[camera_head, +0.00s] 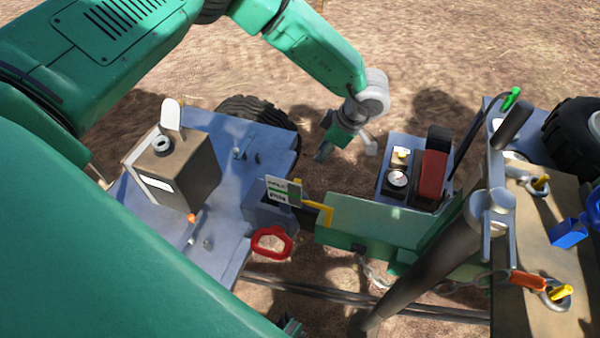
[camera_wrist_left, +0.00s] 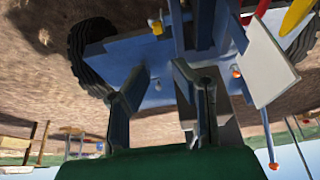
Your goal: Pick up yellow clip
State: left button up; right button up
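A yellow angled piece (camera_head: 320,209), possibly the clip, sits at the left end of the green box, right of a small label plate. Other small yellow pieces stand at the right, an upper one (camera_head: 541,184) and a lower one (camera_head: 559,292); I cannot tell which one is the clip. My left gripper (camera_head: 346,150) hangs above and beyond the green box, apart from these pieces. In the left wrist view its two fingers (camera_wrist_left: 160,98) are spread with nothing between them. My right gripper does not show.
A green box (camera_head: 375,222) and a gauge unit with a red part (camera_head: 433,174) stand near my left gripper. A red ring handle (camera_head: 271,243) is beside the blue platform (camera_head: 226,150). A thick dark pole (camera_head: 425,265) slants at the right. Bare ground lies behind.

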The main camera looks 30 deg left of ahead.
pick_arm(q)
notch_tip(320, 180, down, 2)
jog(key=f+b, duration=0.1)
jog(key=b, duration=0.2)
send_near(296, 179)
notch_tip(296, 179, down, 3)
jog(key=shift+s+f, duration=0.3)
jog(key=shift+f, duration=0.05)
jog(key=x, duration=0.3)
jog(key=a+x, duration=0.1)
jog(key=x, duration=0.1)
jog(key=shift+w+a+f+b, duration=0.1)
jog(key=shift+a+b, duration=0.15)
jog(key=shift+b, duration=0.05)
jog(key=shift+a+f, duration=0.1)
jog(key=shift+d+r, duration=0.3)
jog(key=shift+d, duration=0.25)
grip_shut()
jog(key=shift+d, duration=0.15)
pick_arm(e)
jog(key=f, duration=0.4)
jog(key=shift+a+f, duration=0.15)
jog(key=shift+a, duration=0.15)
